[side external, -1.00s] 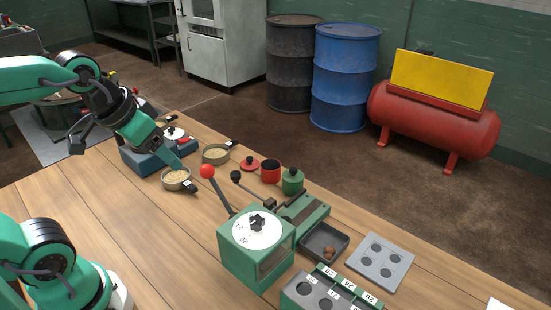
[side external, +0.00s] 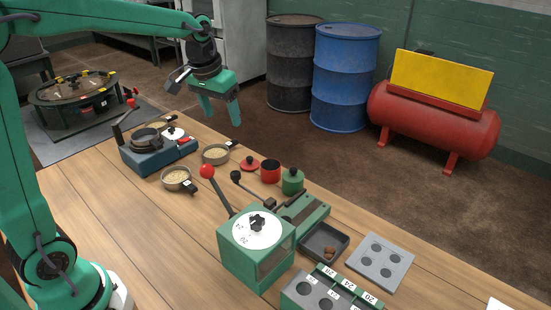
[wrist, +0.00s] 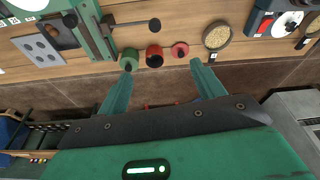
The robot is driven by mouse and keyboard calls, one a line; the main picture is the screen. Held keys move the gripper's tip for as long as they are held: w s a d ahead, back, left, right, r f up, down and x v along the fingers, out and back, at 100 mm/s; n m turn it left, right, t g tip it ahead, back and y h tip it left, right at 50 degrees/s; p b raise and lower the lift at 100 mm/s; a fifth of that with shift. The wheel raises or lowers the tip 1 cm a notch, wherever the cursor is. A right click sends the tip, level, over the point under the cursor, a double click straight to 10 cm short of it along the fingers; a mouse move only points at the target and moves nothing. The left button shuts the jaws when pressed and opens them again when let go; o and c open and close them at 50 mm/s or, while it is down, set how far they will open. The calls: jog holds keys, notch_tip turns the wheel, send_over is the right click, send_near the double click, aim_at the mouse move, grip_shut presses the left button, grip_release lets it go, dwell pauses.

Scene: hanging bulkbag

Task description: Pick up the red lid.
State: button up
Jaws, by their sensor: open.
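The red lid (side external: 250,163) lies flat on the wooden table, left of an open red canister (side external: 270,171). It has a dark knob. In the wrist view the red lid (wrist: 180,49) lies between the red canister (wrist: 154,52) and a pan of grain, ahead of the fingertips. My gripper (side external: 221,117) is open and empty, raised above the table's far side, up and left of the lid. In the wrist view its two fingers (wrist: 162,66) are spread wide, with the lid and red canister beyond the gap between them.
A green canister (side external: 292,181) stands right of the red one. Pans of grain (side external: 216,154) (side external: 176,179) sit to the lid's left. A green machine (side external: 256,245) with a red-knobbed lever stands in front. A blue-grey device (side external: 150,150) is at far left. Bare table lies at front left.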

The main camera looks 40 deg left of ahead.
jog(key=w+a+f+g, duration=0.1)
jog(key=w+a+f, duration=0.2)
jog(key=w+f, duration=0.4)
jog(key=n+g, duration=0.1)
jog(key=g, duration=0.1)
send_over(249, 158)
notch_tip(249, 158, down, 9)
jog(key=shift+s+d+f, duration=0.1)
jog(key=shift+d, duration=0.05)
jog(key=shift+f, duration=1.7)
jog(key=shift+w+a+f, duration=0.1)
jog(key=shift+w+f, duration=0.05)
jog(key=shift+f, duration=1.15)
jog(key=shift+w+a+f, duration=0.1)
jog(key=shift+f, duration=1.2)
jog(key=c, duration=0.8)
